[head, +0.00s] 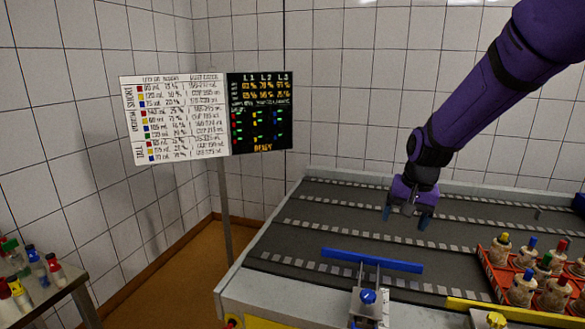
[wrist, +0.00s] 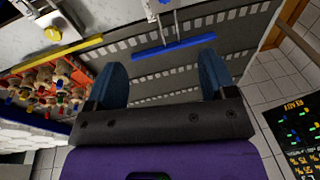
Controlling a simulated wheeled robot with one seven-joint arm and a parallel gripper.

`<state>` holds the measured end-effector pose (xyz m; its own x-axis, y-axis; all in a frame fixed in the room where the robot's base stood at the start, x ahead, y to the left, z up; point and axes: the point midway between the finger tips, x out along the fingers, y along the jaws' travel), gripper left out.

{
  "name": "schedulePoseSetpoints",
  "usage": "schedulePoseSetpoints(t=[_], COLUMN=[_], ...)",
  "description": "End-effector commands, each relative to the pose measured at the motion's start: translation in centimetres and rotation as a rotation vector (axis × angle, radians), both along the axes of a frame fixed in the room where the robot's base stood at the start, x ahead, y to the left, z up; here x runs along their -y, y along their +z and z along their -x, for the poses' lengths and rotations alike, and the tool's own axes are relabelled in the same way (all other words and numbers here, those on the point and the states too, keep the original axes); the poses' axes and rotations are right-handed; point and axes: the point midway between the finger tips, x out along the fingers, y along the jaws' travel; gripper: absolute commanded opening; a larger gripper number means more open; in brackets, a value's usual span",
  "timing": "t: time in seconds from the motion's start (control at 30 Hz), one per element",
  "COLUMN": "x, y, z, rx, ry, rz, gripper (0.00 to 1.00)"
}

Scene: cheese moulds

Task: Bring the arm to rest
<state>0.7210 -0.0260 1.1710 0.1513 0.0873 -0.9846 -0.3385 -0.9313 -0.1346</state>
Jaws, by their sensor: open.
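My gripper (head: 404,218) is at the end of the purple arm, which reaches in from the upper right in the head view. It hangs over the dark conveyor lanes (head: 330,212), fingers pointing down. Its two blue fingers are apart with nothing between them. In the wrist view my gripper (wrist: 160,85) also shows open and empty, with the dark lanes (wrist: 160,84) behind the gap.
A blue bar (head: 372,260) on a bracket spans the near lanes. A yellow bar (head: 510,311) lies to its right. A red crate (head: 491,272) of several moulds with coloured tops stands at right. A sign board (head: 180,117) stands left, bottles (head: 36,262) on a side table.

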Motion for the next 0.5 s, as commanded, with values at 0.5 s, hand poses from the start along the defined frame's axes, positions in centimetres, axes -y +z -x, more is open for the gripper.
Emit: schedulePoseSetpoints(t=[0.5], x=[2.5], y=[11.4], z=[13.1], rx=[0.162], ry=[0.162], rz=[0.036], gripper=[0.77])
